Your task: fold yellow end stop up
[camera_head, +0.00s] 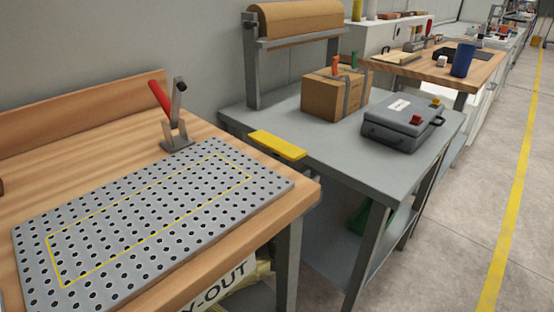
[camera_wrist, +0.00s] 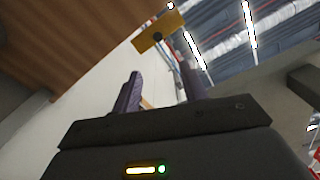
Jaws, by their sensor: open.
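The yellow end stop (camera_head: 277,145) is a flat yellow plate in the head view. It lies about level in the picture at the near left edge of the grey bench, just beyond the right side of the wooden table. In the wrist view a yellow plate with a dark round spot, which looks like the same end stop (camera_wrist: 172,27), shows ahead of the fingertips. My gripper (camera_wrist: 163,86) is open with its two dark fingers apart and nothing visibly held between them. The fingers appear short of the plate. My gripper is not in the head view.
A perforated grey plate (camera_head: 150,215) lies on the wooden table (camera_head: 110,130), with a red-handled clamp (camera_head: 172,120) behind it. The grey bench (camera_head: 290,112) carries a cardboard box (camera_head: 322,98) and a grey case (camera_head: 395,128). Floor is clear at right.

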